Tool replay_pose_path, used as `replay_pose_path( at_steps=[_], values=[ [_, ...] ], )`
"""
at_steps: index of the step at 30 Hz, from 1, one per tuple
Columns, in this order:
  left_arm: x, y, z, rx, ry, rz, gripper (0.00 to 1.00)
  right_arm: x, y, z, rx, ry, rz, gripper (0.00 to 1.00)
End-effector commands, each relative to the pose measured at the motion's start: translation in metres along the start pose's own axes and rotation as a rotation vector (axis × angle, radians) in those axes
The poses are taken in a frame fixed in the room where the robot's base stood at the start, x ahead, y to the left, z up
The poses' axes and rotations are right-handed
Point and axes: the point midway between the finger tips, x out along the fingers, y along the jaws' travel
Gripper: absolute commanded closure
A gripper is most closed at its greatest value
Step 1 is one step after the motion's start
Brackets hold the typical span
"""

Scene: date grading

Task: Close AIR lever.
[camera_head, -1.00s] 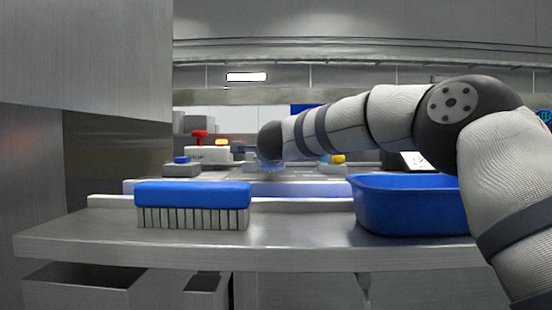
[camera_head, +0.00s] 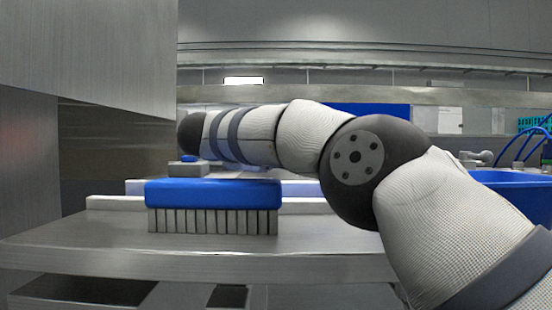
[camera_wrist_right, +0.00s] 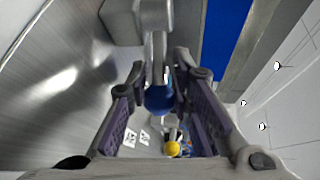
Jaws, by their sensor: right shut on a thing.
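A lever with a round blue knob (camera_wrist_right: 160,98) on a metal stem shows in the right wrist view. Its stem runs up to a grey metal body (camera_wrist_right: 153,15). My right gripper (camera_wrist_right: 159,66) has its purple-padded fingers on either side of the stem and knob and is shut on this lever. No AIR label is readable, so I cannot tell from lettering which lever this is. In the head view my right arm crosses from the right, and its hand and the lever are hidden behind the arm. My left gripper is not in view.
A blue-backed brush (camera_head: 213,193) stands on the metal counter (camera_head: 100,240) in front of my arm. A blue bin (camera_head: 520,190) is at the right. A small grey box with a blue top (camera_head: 188,158) sits behind the brush. A yellow knob (camera_wrist_right: 172,149) shows below the blue one.

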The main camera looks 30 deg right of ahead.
Motion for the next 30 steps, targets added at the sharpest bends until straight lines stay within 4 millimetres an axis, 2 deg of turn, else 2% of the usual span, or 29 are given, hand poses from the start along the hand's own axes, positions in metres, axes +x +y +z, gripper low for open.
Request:
replay_pose_path(
  at_steps=[1, 14, 15, 16, 26, 30],
  values=[
    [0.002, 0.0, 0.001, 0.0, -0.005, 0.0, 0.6, 0.002, 0.005, 0.0, -0.003, 0.009, 0.006, 1.0],
    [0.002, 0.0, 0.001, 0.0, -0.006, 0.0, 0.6, 0.001, 0.004, -0.001, -0.001, 0.018, 0.005, 1.0],
    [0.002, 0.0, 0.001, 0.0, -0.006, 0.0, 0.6, 0.001, 0.004, -0.001, -0.001, 0.018, 0.006, 0.78],
    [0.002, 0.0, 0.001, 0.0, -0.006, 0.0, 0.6, 0.001, 0.004, -0.001, -0.001, 0.018, 0.006, 0.71],
    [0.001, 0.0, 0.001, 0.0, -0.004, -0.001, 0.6, -0.004, 0.002, 0.0, 0.0, 0.013, 0.002, 0.71],
    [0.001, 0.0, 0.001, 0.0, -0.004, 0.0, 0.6, -0.032, 0.001, 0.0, -0.001, 0.011, 0.0, 0.71]
  ],
)
